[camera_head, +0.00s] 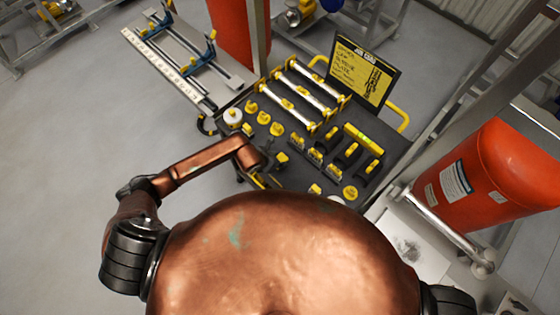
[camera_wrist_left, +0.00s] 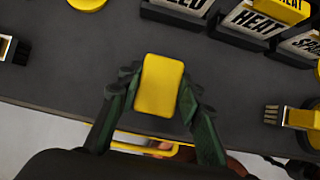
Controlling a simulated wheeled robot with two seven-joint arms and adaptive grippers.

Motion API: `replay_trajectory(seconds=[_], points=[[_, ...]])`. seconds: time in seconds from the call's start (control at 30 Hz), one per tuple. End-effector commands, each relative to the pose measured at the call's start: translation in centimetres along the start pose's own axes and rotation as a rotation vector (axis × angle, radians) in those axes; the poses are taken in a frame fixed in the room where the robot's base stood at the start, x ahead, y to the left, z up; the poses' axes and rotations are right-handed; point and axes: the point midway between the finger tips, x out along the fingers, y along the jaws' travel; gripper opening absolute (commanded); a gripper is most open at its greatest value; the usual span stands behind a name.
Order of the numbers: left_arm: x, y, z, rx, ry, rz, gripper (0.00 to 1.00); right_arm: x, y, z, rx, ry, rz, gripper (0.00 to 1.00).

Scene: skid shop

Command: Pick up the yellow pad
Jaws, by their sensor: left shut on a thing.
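The yellow pad (camera_wrist_left: 160,86) is a small rounded yellow block in the left wrist view, held between the two fingers of my left gripper (camera_wrist_left: 158,95). The gripper is shut on it, above the dark tray top (camera_wrist_left: 80,65). I cannot tell from this view how far the pad is from the surface. In the head view my left arm reaches in from the left to the near left edge of the cart, and the gripper (camera_head: 268,165) shows small and partly hidden there. My right gripper is not in view.
The black cart (camera_head: 300,180) carries yellow knobs (camera_head: 264,118), labelled blocks (camera_head: 314,155), white rollers (camera_head: 310,87) and a yellow sign (camera_head: 362,72). In the wrist view, a yellow-handled brush (camera_wrist_left: 300,118) lies at right. A red tank (camera_head: 490,175) stands right of the cart.

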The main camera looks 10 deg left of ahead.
Motion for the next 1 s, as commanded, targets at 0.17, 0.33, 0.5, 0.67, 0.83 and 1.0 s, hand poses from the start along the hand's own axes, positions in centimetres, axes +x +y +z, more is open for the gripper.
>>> replay_trajectory(seconds=[0.17,0.33,0.5,0.67,0.83,1.0], points=[[0.0,0.0,0.0,0.0,0.0,0.0,0.13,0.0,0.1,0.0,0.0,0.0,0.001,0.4],[0.0,0.0,0.0,0.0,0.0,0.0,0.09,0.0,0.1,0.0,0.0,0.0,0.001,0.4],[-0.1,0.0,0.1,0.0,-0.001,0.0,0.09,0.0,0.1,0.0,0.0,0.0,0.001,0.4],[-0.9,0.0,0.7,0.0,-0.002,0.0,0.09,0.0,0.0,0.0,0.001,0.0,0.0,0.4],[-3.4,0.1,1.6,0.001,-0.001,0.001,0.09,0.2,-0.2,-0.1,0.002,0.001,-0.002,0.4],[-7.8,0.1,0.9,0.002,-0.001,0.001,0.09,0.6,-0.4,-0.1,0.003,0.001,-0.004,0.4]])
